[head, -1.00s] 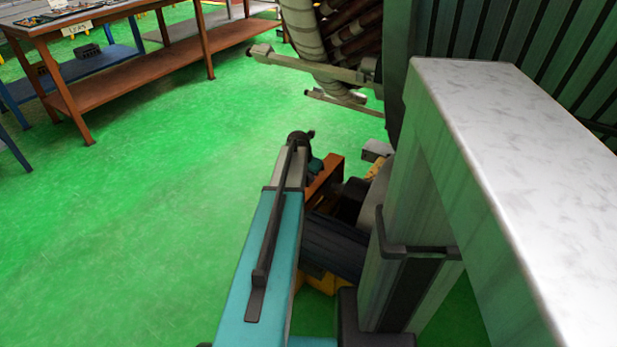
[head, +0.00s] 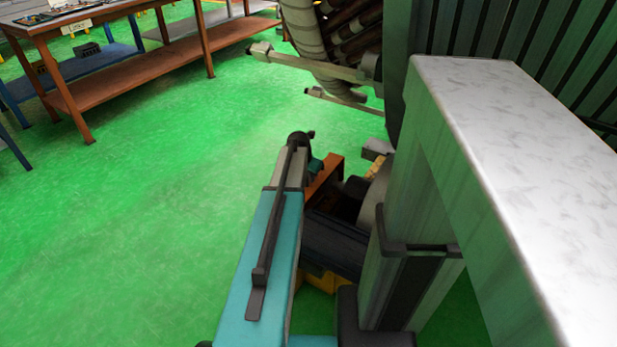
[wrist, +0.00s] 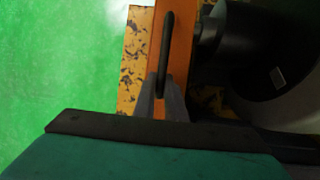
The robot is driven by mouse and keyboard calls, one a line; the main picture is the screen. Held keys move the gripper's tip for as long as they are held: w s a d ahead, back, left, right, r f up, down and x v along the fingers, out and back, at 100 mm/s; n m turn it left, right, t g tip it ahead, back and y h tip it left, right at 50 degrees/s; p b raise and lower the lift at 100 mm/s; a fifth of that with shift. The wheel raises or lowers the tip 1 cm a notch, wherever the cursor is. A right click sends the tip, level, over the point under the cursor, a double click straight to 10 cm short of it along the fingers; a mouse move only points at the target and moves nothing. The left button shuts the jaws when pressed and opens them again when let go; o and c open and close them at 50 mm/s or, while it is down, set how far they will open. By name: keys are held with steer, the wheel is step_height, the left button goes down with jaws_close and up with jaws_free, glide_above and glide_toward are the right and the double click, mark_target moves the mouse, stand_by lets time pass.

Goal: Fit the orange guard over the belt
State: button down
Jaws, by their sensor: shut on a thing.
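The orange guard (wrist: 175,60) runs down the middle of the wrist view, with a dark bar handle (wrist: 168,35) along its face. My gripper (wrist: 161,95) is shut on this handle, one grey finger on each side. In the head view the guard (head: 324,178) shows as an orange-brown piece beside a grey machine column, partly covered by my teal arm. My gripper is hidden in that view. I cannot make out the belt in either view. Whether the guard touches the machine cannot be told.
A round black motor-like body (wrist: 265,50) lies right of the guard, close to it. A chipped yellow base (wrist: 137,60) shows behind it. The grey machine frame (head: 505,130) fills the right. Green floor (head: 150,220) is open on the left, before a workbench (head: 150,70).

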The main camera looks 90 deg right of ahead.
steer(key=shift+f, duration=0.6)
stand_by(1.0)
steer(key=c, duration=1.7)
jaws_free()
steer(key=shift+c, duration=0.2)
steer(key=shift+f, duration=0.1)
steer(key=shift+a, duration=0.1)
steer(key=p+v, duration=0.2)
steer(key=v, duration=1.2)
steer(key=shift+w, duration=0.1)
